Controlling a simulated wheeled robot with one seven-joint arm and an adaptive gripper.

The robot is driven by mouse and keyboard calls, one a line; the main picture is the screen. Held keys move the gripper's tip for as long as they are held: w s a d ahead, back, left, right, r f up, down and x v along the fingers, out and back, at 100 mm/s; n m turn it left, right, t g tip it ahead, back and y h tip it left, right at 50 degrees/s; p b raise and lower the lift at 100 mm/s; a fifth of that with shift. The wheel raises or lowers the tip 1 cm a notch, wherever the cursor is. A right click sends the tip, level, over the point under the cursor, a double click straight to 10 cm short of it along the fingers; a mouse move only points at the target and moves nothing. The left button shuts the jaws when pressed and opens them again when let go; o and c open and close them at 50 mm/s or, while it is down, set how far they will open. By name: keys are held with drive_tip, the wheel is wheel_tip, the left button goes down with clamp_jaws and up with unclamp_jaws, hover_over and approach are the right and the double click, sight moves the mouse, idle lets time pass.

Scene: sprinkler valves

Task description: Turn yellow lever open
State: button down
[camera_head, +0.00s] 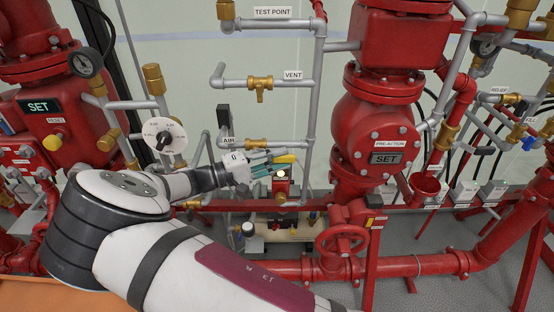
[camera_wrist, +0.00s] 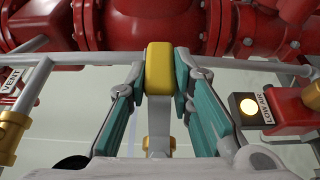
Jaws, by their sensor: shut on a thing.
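The yellow lever (camera_wrist: 159,68) stands between the two teal-padded fingers of my gripper (camera_wrist: 160,85) in the wrist view. The fingers are shut on its sides near the tips. In the head view the yellow lever (camera_head: 285,159) shows as a small yellow block at the tip of my gripper (camera_head: 268,167). My gripper reaches it from the left. The valve body under the lever is partly hidden by my fingers.
The VENT valve (camera_head: 260,85) and grey pipes lie above my gripper. A red handwheel (camera_head: 342,240) and large red pipes stand below and right.

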drive_tip(key=c, duration=1.4)
unclamp_jaws()
drive_tip(key=v, duration=1.2)
drive_tip(key=shift+a, duration=0.1)
